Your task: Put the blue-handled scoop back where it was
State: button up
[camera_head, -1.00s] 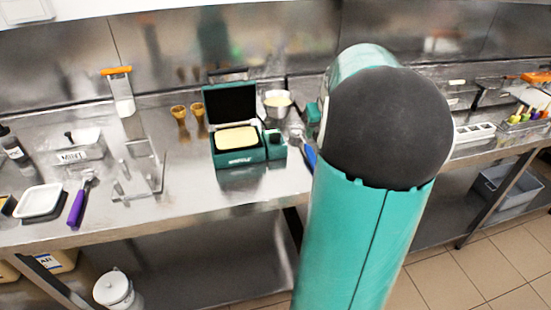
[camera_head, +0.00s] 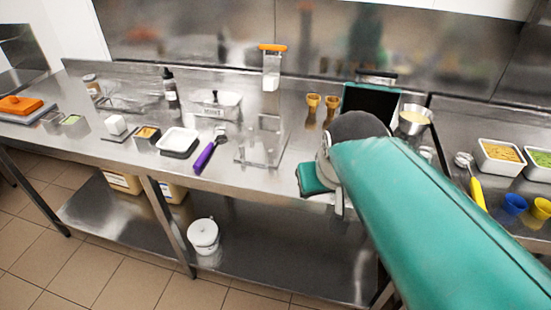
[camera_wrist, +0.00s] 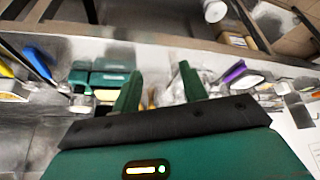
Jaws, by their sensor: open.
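The blue-handled scoop shows in the wrist view by its blue handle (camera_wrist: 38,63), at the left, apart from my gripper. In the head view my arm hides the handle. My gripper (camera_wrist: 160,82) is open, its two green fingers spread with nothing clearly held between them. In the wrist view the fingers point toward the counter, with the teal case (camera_wrist: 108,80) just left of them. The same case (camera_head: 372,98) is partly hidden behind my arm in the head view.
A purple-handled scoop (camera_head: 205,157) lies beside a white tub (camera_head: 178,141) and a clear stand (camera_head: 262,145). A yellow-handled scoop (camera_head: 476,190) lies right of my arm, near food trays (camera_head: 500,160) and blue and yellow cups. Gold cones (camera_head: 313,103) and a bowl (camera_head: 414,118) stand behind.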

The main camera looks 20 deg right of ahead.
jog(key=s+a+f+n+y, duration=0.1)
jog(key=s+a, duration=0.3)
jog(key=a, duration=0.1)
jog(key=shift+s+f, duration=0.2)
dwell(1.0)
